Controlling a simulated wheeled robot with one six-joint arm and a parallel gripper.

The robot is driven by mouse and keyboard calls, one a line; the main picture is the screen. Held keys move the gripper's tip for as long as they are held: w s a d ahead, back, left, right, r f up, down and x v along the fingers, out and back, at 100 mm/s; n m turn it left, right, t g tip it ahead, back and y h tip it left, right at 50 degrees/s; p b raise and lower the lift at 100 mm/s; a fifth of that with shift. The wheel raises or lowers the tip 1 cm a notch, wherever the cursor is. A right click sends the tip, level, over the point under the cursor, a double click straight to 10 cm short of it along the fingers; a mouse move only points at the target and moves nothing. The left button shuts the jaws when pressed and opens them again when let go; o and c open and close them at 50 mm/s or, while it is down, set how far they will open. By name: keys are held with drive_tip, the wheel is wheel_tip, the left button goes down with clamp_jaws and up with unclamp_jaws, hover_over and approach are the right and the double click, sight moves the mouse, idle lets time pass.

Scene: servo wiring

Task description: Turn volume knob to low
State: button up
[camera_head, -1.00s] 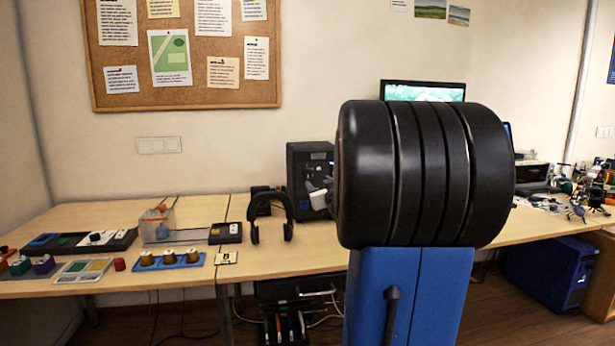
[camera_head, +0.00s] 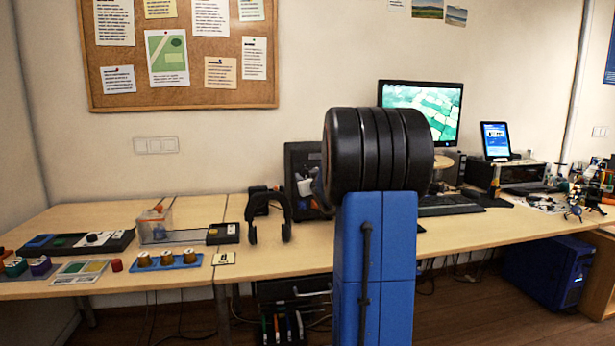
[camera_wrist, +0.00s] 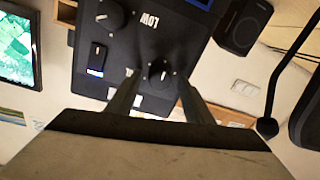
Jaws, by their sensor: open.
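In the wrist view, a dark panel (camera_wrist: 68,88) carries a round black knob (camera_wrist: 160,67) with a pale pointer mark. In the head view my arm hides the panel and the gripper.
In the wrist view, a monitor (camera_wrist: 18,45) is at left and a black speaker (camera_wrist: 243,25) at upper right. In the head view, headphones (camera_head: 285,215) stand left of my arm, a keyboard (camera_head: 450,208) lies right of it, and the front desk edge is mostly clear.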

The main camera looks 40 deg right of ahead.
drive_tip(key=c, duration=1)
drive_tip(key=shift+c, duration=0.2)
drive_tip(key=shift+n, duration=0.4)
drive_tip(key=n, duration=0.3)
drive_tip(key=shift+r+n, duration=0.1)
drive_tip(key=shift+n, duration=0.3)
drive_tip(key=n, duration=0.5)
drive_tip(key=shift+w+a+g, duration=0.1)
drive_tip(key=shift+g, duration=0.2)
drive_tip(key=n, duration=0.7)
drive_tip(key=shift+a, duration=0.1)
drive_tip(key=n, duration=0.3)
drive_tip(key=n+h, duration=0.1)
drive_tip(key=n, duration=0.2)
drive_tip(key=shift+f+g, duration=0.2)
drive_tip(key=shift+g, duration=0.1)
